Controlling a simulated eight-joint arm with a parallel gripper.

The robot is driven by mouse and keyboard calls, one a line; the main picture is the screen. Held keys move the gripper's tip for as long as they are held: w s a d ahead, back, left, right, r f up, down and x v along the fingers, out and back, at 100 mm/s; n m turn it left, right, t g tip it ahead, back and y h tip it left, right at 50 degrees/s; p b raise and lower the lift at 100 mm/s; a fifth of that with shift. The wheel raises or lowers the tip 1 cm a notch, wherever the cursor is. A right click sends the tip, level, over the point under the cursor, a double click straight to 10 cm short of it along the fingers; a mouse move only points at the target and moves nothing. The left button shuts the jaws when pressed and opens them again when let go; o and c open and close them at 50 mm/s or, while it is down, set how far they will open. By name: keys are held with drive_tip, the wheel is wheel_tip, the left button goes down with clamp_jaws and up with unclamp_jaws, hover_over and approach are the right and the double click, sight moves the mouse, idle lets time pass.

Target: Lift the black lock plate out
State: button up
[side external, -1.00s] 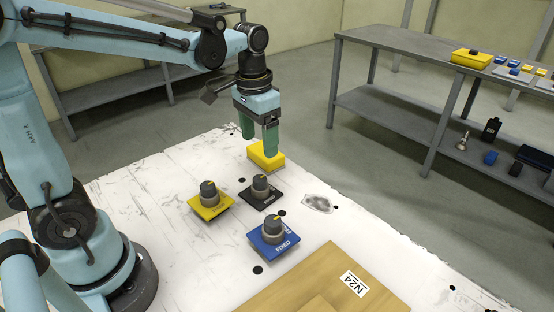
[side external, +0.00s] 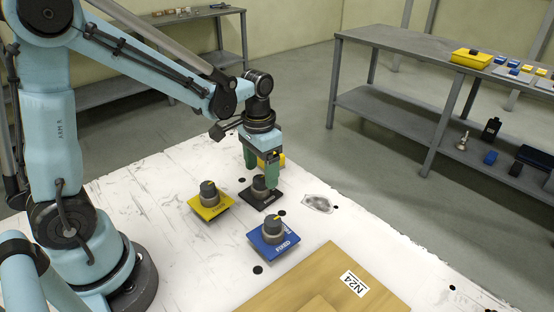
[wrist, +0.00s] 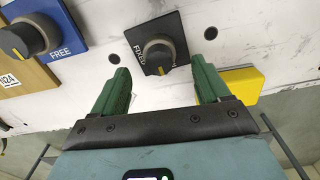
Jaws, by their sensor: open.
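The black lock plate (side external: 250,201) lies on the white table with a dark round knob (side external: 258,184) standing on it. The plate also shows in the wrist view (wrist: 174,27), with the word FIXED along its left edge and its grey-rimmed knob (wrist: 158,55) turned to the camera. My gripper (side external: 261,178) is open, low over the plate, its green fingers pointing down. One finger partly covers the knob in the side view. In the wrist view my fingertips (wrist: 158,65) are spread left and right of the knob with nothing between them. I cannot tell whether they touch the plate.
A yellow plate with a knob (side external: 222,210) lies to the left, and a blue plate with a knob (side external: 283,249) in front. A yellow block (wrist: 242,84) lies close behind my gripper. A wooden board (side external: 335,275) covers the front right; dark holes dot the white table.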

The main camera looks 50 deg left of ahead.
sight(260, 178)
drive_tip(key=shift+s+f, duration=0.2)
drive_tip(key=shift+f, duration=1.75)
drive_tip(key=shift+c, duration=0.4)
drive_tip(key=c, duration=1.3)
drive_tip(key=shift+o, duration=0.2)
drive_tip(key=shift+r, duration=0.1)
